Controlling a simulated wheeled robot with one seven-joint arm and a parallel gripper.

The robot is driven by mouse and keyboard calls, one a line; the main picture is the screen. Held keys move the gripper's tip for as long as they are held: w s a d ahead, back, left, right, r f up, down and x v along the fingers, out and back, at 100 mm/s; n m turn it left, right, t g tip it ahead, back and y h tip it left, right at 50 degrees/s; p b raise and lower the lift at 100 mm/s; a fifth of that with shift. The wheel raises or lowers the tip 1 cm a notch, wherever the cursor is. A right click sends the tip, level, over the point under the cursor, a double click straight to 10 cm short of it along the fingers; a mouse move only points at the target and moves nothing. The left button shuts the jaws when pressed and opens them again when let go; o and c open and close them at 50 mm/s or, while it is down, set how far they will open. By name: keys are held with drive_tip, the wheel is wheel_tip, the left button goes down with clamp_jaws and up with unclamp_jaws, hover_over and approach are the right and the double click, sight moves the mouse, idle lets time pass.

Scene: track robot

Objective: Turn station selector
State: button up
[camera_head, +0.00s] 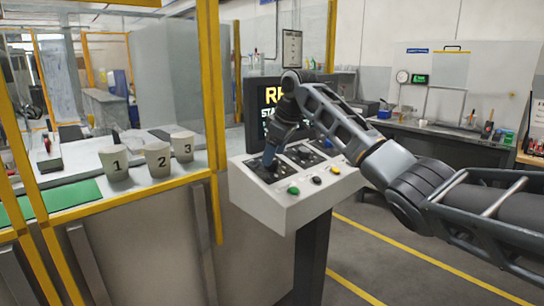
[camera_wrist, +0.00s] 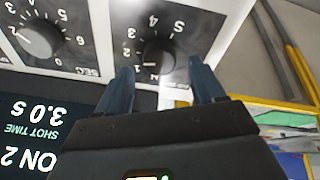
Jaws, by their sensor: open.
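The station selector, a round black knob (camera_wrist: 156,55) on a black plate with digits around it, shows in the wrist view. A short pale mark on it seems to point at the 1. My gripper (camera_wrist: 162,68) is open, its two blue fingers on either side of the knob's near edge; I cannot tell if they touch it. In the head view my gripper (camera_head: 271,153) points down at the left plate of the white console (camera_head: 262,205) and hides the knob there.
A second knob (camera_wrist: 40,38), marked SEC, sits beside the selector. The screen (camera_wrist: 40,125) reads shot time 3.0 s. Green (camera_head: 293,190), black (camera_head: 316,180) and yellow (camera_head: 335,170) buttons line the console's front. Cups 1 (camera_head: 115,163), 2 (camera_head: 158,160) and 3 (camera_head: 182,147) stand left, behind a yellow frame (camera_head: 212,90).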

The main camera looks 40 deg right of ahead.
drive_tip(key=shift+x, duration=1.1)
drive_tip(key=c, duration=1)
